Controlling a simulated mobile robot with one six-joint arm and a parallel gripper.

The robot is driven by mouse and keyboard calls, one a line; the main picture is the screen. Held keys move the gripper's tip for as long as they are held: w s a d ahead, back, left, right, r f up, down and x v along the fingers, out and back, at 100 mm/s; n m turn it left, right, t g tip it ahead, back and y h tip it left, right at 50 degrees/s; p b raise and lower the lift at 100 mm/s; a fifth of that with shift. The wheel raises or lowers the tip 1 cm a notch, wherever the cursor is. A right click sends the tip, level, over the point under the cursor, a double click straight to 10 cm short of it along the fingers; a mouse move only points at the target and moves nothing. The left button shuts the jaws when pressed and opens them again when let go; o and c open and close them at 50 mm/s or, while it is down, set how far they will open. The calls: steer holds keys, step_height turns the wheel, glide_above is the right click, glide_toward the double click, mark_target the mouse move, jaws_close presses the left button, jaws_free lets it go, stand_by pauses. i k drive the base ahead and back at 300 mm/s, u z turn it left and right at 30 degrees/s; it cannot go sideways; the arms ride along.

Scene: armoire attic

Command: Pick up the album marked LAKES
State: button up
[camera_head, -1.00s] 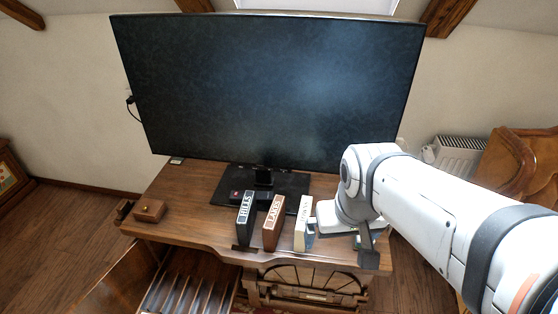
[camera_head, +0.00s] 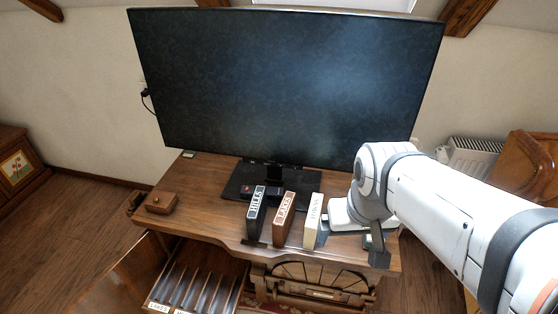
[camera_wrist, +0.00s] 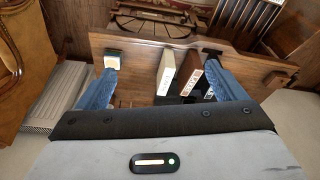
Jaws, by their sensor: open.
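The brown album marked LAKES (camera_head: 284,221) stands upright on the desk, between a black album marked HILLS (camera_head: 256,214) and a cream album (camera_head: 312,222). In the wrist view the brown album (camera_wrist: 189,78) shows between the cream album (camera_wrist: 166,73) and the black album (camera_wrist: 213,72), toward the right finger. My gripper (camera_wrist: 163,88) is open, with its blue fingers spread wide and nothing held. In the head view it is over the right part of the desk, right of the albums, and my arm hides part of it.
A large monitor (camera_head: 285,85) stands behind the albums on a dark base (camera_head: 235,187). A small wooden box (camera_head: 161,203) is at the desk's left. An open drawer with slots (camera_head: 195,285) is below the front edge.

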mark_target(284, 220)
steer(key=u, duration=0.45)
steer(key=k, duration=0.65)
steer(key=u, duration=0.85)
steer(key=k, duration=0.75)
steer(key=u, duration=0.25)
steer(key=i, duration=1.15)
steer(key=z, duration=1.25)
steer(key=i, duration=1.1)
steer(key=z, duration=0.65)
steer(key=k, duration=0.8)
steer(key=z, duration=0.2)
steer(key=i, duration=0.8)
steer(key=u, duration=0.05)
